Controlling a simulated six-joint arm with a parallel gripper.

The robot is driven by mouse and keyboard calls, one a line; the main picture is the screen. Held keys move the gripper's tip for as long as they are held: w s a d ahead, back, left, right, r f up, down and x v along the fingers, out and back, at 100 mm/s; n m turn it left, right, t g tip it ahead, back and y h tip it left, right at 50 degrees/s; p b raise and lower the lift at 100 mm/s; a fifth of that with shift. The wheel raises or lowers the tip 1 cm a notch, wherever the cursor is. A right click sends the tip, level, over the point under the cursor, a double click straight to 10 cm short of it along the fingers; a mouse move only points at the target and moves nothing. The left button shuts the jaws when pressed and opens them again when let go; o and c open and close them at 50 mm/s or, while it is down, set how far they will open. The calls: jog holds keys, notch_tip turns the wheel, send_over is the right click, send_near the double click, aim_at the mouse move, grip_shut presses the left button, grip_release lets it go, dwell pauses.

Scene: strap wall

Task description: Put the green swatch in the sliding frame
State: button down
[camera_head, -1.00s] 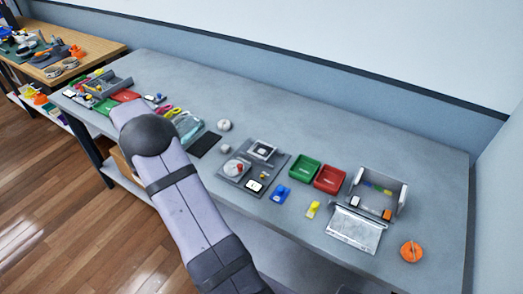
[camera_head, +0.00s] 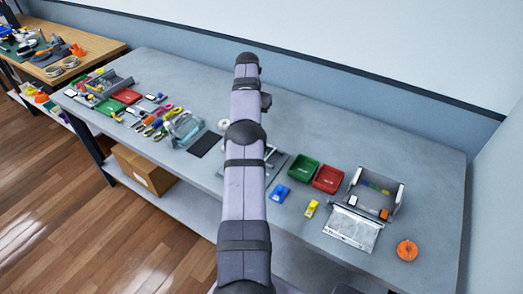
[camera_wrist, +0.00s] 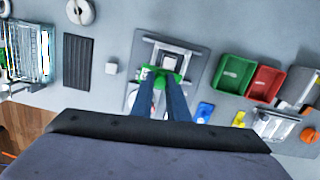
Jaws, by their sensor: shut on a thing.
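The green swatch (camera_wrist: 165,74) is between the fingertips of my gripper (camera_wrist: 164,82) in the wrist view. My gripper is shut on it. It appears over the near part of the sliding frame, a grey squared frame (camera_wrist: 172,45) on a dark grey plate (camera_wrist: 207,62). I cannot tell whether the swatch touches the frame or hangs above it. A small white piece shows beside the green. My fingers hide much of the plate's near side. In the head view my arm covers most of the plate (camera_head: 279,161), and the swatch is hidden.
A green tray (camera_head: 303,169) and a red tray (camera_head: 328,179) stand right of the plate. A blue piece (camera_head: 280,193) and a yellow piece (camera_head: 312,209) lie in front. A grey open box (camera_head: 376,191) is farther right. A black ribbed mat (camera_wrist: 78,63) lies left.

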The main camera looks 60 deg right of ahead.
jog(key=shift+s+d+r+n, duration=0.1)
jog(key=shift+s+d+n, duration=0.15)
jog(key=shift+s+d, duration=0.25)
jog(key=shift+s+d+r+n, duration=0.1)
jog(key=shift+s+d+n, duration=0.2)
jog(key=shift+s, duration=0.3)
notch_tip(320, 180, down, 5)
jog(key=shift+f+b, duration=0.1)
jog(key=shift+b, duration=0.55)
jog(key=shift+f+p, duration=0.9)
jog(key=shift+f, duration=1.55)
jog(key=shift+f, duration=0.15)
jog(key=c, duration=1.7)
grip_release()
jog(key=r, duration=0.4)
jog(key=a+r+b, duration=0.1)
jog(key=r, duration=0.3)
jog(key=r+b, duration=0.1)
jog(key=r, duration=0.3)
jog(key=shift+s+a+r, duration=0.1)
jog(key=shift+a+r, duration=0.05)
jog(key=shift+a, duration=0.1)
